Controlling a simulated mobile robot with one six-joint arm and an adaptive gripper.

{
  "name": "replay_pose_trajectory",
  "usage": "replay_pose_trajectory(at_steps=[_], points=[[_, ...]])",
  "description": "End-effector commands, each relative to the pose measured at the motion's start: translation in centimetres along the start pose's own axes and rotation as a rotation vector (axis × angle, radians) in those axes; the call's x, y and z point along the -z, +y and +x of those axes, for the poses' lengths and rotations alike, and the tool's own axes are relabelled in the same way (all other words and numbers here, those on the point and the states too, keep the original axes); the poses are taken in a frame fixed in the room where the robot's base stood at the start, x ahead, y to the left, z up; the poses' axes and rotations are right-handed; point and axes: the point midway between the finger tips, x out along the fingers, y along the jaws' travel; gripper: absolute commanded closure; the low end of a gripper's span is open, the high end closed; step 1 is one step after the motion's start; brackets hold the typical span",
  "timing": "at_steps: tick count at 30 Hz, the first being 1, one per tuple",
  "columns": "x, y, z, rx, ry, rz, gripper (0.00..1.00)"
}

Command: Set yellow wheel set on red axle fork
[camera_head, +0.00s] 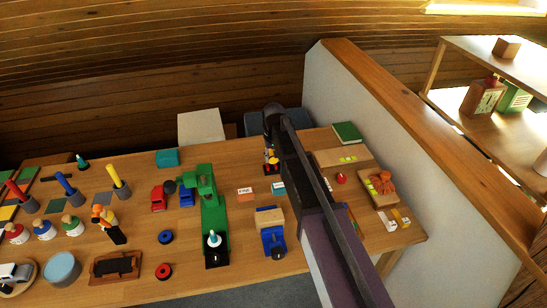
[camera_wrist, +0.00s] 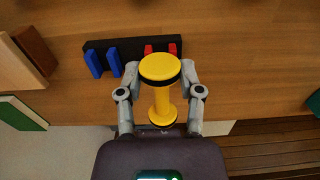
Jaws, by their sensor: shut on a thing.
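My gripper (camera_wrist: 159,78) is shut on the yellow wheel set (camera_wrist: 160,98), a spool with two round ends joined by a thinner bar. One round end faces the wrist camera and has a dark rim. The red axle fork (camera_wrist: 148,49) shows as two short red prongs on a black base (camera_wrist: 131,46), just beyond the wheel set in the picture. The wheel set partly covers the space near the prongs. I cannot tell the height gap between them. In the head view the fork area (camera_head: 271,167) is small and partly hidden by my arm.
A blue fork (camera_wrist: 103,62) stands on the same black base, left of the red one. In the head view, a green book (camera_head: 346,132) lies at the back right. A green toy crane (camera_head: 213,215) and blue truck (camera_head: 273,240) stand nearer on the bench.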

Motion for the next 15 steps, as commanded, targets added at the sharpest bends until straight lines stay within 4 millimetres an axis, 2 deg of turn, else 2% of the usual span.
replay_pose_trajectory(at_steps=[15], points=[[0.0, 0.0, 3.2, 0.0, 0.0, -0.001, 1.0]])
